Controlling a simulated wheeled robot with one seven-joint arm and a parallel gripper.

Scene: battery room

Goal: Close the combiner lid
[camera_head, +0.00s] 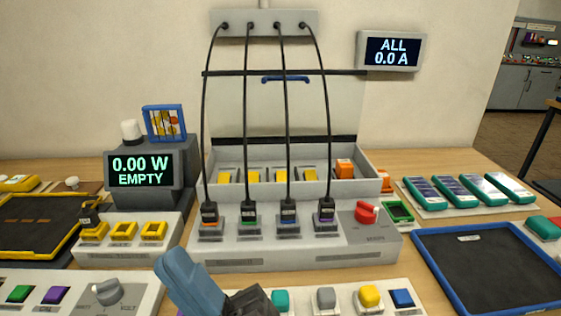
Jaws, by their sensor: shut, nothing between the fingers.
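The combiner (290,250) is a light grey box at the middle of the table. Its lid (345,108) is a pale, see-through panel standing upright behind the open bay, with a dark bar along its top and a blue handle (285,79). Inside the bay (222,156) sit several yellow parts and an orange block. Several black cables hang from a wall plate in front of the lid and end in plugs on the combiner's front deck. My gripper (180,262) is blue-grey, shut and empty, low in front of the combiner's left front corner, apart from the lid.
A red knob (367,212) is on the combiner's right. A display (145,174) reading "0.00 W EMPTY" stands at left. A blue-rimmed tray (420,250) lies at right, with teal modules (470,190) behind it. A button panel (345,312) lies in front.

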